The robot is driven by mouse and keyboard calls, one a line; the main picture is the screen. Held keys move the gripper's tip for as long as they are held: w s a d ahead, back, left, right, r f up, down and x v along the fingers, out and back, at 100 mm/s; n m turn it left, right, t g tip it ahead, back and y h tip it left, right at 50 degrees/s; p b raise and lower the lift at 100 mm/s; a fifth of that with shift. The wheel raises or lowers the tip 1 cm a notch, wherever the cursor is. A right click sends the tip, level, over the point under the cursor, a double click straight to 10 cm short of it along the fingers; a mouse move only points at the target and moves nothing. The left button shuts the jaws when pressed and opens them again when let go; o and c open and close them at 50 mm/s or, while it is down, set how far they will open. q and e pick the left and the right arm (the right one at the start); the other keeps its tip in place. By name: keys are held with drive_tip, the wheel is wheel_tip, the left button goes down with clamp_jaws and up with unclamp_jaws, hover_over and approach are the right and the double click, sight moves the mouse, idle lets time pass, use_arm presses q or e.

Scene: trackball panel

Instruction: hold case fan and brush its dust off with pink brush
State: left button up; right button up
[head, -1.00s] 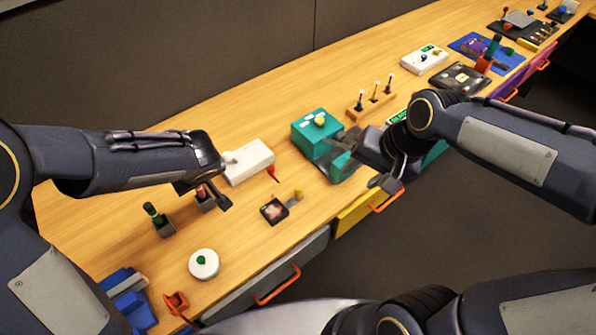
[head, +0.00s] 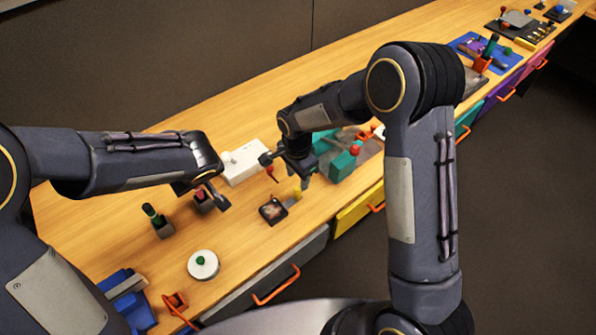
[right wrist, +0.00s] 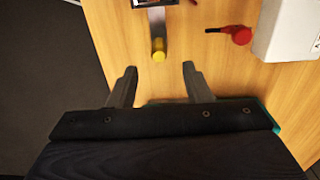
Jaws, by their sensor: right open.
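A small dark square, seemingly the case fan (head: 272,209), lies on the bench with a metal strip ending in a yellow knob (head: 297,194). In the right wrist view the fan's dark edge (right wrist: 152,2) and the knob (right wrist: 158,52) show at the top. My right gripper (head: 286,172) is open and empty; in its wrist view the knob lies just beyond and between the fingertips (right wrist: 160,70). The pink brush (head: 201,193) stands in a grey holder, partly hidden by my left gripper (head: 202,195), whose fingers look apart around its handle. Contact there cannot be told.
A green-handled tool (head: 154,215) stands in another holder. A white box (head: 242,162) and a small red-handled item (head: 271,173) lie behind the fan. A white disc (head: 203,265) is in front. Teal blocks (head: 343,165) are to the right. Orange drawer handles (head: 276,285) jut from the front edge.

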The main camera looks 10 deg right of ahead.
sight(298, 188)
wheel_tip(298, 188, down, 6)
drive_tip(key=shift+f, duration=0.2)
clamp_jaws()
idle(0.4)
use_arm(q)
drive_tip(key=shift+o, duration=1)
